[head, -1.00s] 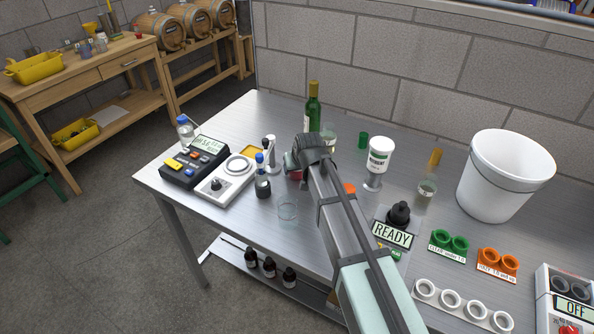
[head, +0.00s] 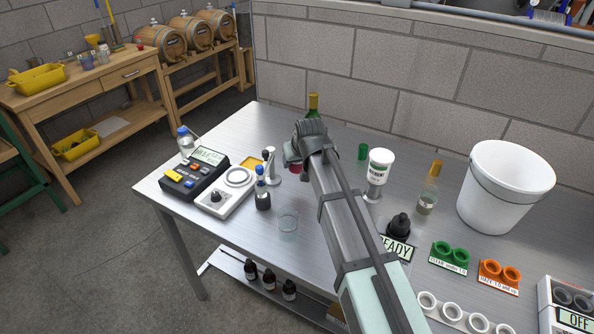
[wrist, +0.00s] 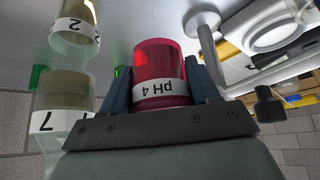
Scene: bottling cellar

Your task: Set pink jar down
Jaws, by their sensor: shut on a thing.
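The pink jar (wrist: 160,65), a translucent deep pink-red jar with a white "pH 4" label, sits between the fingers of my gripper (wrist: 158,82) in the wrist view. The gripper is shut on it. In the head view only a small piece of the pink jar (head: 296,168) shows beside my gripper (head: 300,160), over the steel table (head: 240,135). I cannot tell whether the jar's base touches the table.
In the wrist view, containers labelled "7" (wrist: 62,95) and "2" (wrist: 76,28) stand at the left. The green bottle (head: 314,105) is behind my gripper. Bare table lies at back left.

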